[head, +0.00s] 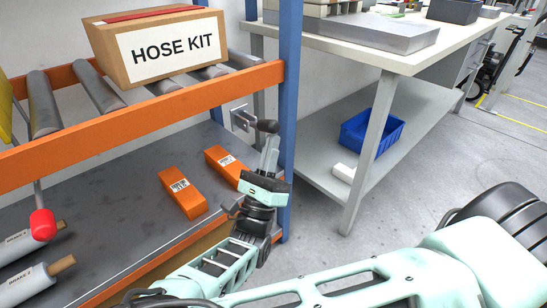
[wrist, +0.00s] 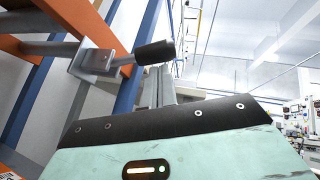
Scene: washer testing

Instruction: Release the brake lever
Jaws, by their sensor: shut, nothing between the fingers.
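A lever with a dark grip (head: 267,126) projects from a square metal plate (head: 240,118) beside the blue post. In the wrist view the black grip (wrist: 155,52) points right from its bracket (wrist: 97,62). My gripper (head: 270,143) is shut and empty, its fingers pointing up just below the grip. In the wrist view the fingers (wrist: 160,86) end close under the grip; I cannot tell whether they touch it. A red-tipped handle (head: 42,224) hangs on a rod at the left of the head view.
A HOSE KIT box (head: 160,45) sits on rollers above an orange beam (head: 150,112). Two orange blocks (head: 181,192) lie on the grey shelf below. A blue post (head: 288,110) stands close right of my gripper. A workbench (head: 375,50) with a blue bin (head: 372,133) underneath is further right.

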